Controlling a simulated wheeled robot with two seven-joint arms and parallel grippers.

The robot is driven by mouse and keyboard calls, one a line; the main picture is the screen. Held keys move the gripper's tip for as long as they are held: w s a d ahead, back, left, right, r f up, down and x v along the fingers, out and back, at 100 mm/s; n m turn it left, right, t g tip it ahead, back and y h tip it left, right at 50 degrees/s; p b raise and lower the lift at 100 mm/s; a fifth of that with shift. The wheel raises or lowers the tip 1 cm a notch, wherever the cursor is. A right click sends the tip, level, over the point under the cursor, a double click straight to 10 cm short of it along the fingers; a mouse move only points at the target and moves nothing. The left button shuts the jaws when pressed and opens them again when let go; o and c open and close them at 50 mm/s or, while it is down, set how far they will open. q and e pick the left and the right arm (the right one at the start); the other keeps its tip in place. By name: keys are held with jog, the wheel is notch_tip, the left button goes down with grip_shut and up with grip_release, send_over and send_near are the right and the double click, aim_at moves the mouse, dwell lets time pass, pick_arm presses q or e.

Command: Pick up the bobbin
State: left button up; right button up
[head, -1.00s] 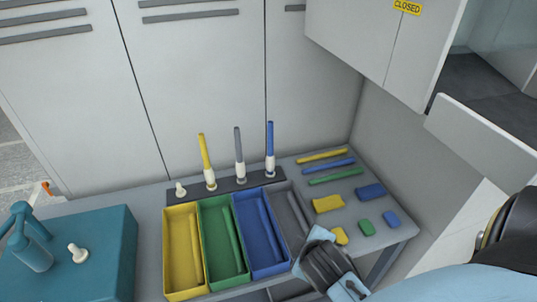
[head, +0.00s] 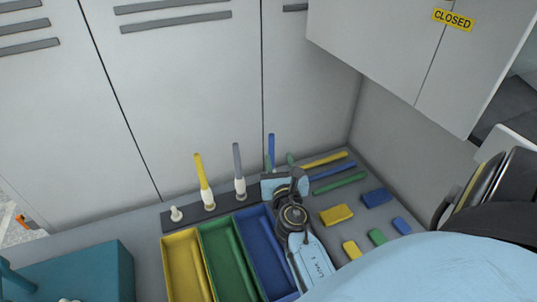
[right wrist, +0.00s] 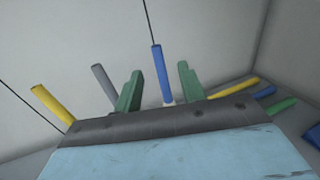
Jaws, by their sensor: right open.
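A row of white bobbin-like pieces stands on a dark rack (head: 190,219) behind the trays. One is a bare short white piece (head: 176,214); others carry a yellow rod (head: 201,172) and a grey rod (head: 237,160). The blue rod (head: 271,147) rises behind my right gripper (head: 279,163), which hides its base. In the right wrist view the blue rod (right wrist: 161,75) appears between the two green fingers, tilted slightly, with a bit of white below it. My right gripper is open and empty; contact cannot be told. My left gripper is not in view.
Yellow (head: 180,252), green (head: 221,257) and blue (head: 262,246) trays stand in front of the rack. Rods and blocks, such as a yellow block (head: 336,215), lie on the right. A teal box (head: 85,276) is at lower left. Cabinet walls close off the back.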

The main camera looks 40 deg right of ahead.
aim_at(272, 137)
jog(key=x, duration=1)
jog(key=shift+w+a+r, duration=0.2)
jog(key=shift+w+r, duration=0.05)
jog(key=shift+w, duration=0.1)
jog(key=shift+w+d, duration=0.3)
jog(key=shift+w, duration=0.1)
grip_shut()
